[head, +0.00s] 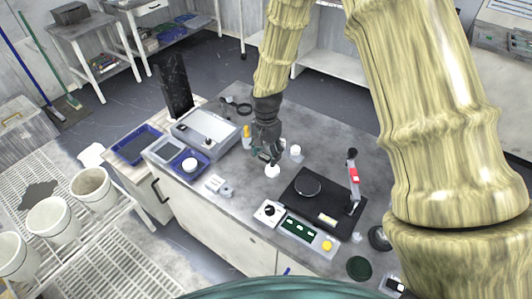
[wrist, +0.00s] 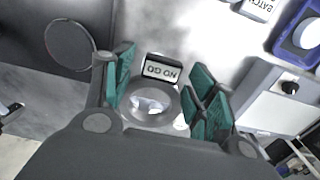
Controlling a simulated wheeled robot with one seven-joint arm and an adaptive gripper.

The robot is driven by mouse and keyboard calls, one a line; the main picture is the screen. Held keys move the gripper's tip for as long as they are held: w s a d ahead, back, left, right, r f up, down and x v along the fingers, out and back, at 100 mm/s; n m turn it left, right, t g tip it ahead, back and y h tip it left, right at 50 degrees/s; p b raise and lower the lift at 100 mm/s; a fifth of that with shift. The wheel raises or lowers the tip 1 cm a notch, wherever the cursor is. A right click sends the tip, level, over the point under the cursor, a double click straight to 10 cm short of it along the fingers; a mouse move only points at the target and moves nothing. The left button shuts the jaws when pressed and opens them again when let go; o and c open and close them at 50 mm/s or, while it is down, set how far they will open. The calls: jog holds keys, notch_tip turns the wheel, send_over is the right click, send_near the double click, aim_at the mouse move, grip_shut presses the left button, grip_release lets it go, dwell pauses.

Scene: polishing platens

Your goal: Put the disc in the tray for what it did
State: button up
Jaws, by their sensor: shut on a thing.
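My gripper (head: 266,157) reaches down over the grey bench in the head view. In the wrist view its teal finger pads (wrist: 160,96) stand on either side of a grey round disc (wrist: 150,103) with a pale, shiny middle, and they are shut on it. A white round piece (head: 272,171) shows just below the fingertips in the head view. A larger blue tray (head: 122,154) with a dark inside stands farther left.
A small block with an upside-down label (wrist: 160,69) is close by the disc. A black plate with a round platen (head: 307,187) and a red-marked lever (head: 354,175) stands to the right. A control panel (head: 300,229) lies in front.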

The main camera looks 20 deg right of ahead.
jog(key=shift+r+p, duration=1)
jog(key=shift+r, duration=0.45)
